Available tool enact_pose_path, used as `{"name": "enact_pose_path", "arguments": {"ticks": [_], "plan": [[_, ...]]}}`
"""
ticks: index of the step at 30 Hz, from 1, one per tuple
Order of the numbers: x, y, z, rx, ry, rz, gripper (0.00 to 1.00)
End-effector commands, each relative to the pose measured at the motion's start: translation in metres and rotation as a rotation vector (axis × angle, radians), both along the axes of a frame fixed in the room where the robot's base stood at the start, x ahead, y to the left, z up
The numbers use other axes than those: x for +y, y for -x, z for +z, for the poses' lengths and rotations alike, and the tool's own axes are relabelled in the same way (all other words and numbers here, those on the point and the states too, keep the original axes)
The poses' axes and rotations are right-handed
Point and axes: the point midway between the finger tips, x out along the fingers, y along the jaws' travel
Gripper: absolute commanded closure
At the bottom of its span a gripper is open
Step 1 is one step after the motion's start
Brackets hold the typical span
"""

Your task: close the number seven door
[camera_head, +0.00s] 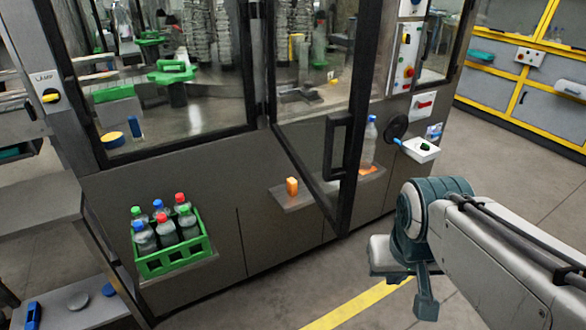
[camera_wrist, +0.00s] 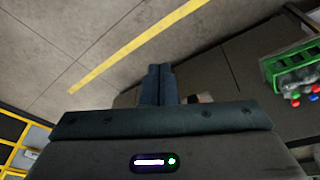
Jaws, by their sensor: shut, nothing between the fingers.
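A glass door (camera_head: 312,110) with a black frame stands swung out from the front of the labelling machine in the head view. Its black upright handle (camera_head: 338,147) is on the right side of the frame. I cannot read any number on it. My gripper (camera_wrist: 158,72) is shut and empty, its two dark fingers together in the wrist view. My arm is at the right in the head view, to the right of the door and apart from it, with the hand low over the floor. The door does not show clearly in the wrist view.
A green crate (camera_head: 204,247) of capped bottles sits on a low shelf; it also shows in the wrist view (camera_wrist: 275,68). A small shelf holds an orange item (camera_head: 292,186). A clear bottle (camera_head: 370,142) stands behind the door. Floor with a yellow line (camera_head: 358,306) is open in front.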

Motion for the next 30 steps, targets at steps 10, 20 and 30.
{"name": "enact_pose_path", "arguments": {"ticks": [10,20,30], "plan": [[0.117,-0.071,0.102,-0.105,0.281,0.194,1.0],[0.201,-0.077,0.166,-0.263,0.356,0.212,1.0],[0.194,-0.098,0.139,-0.272,0.361,0.207,1.0]]}}
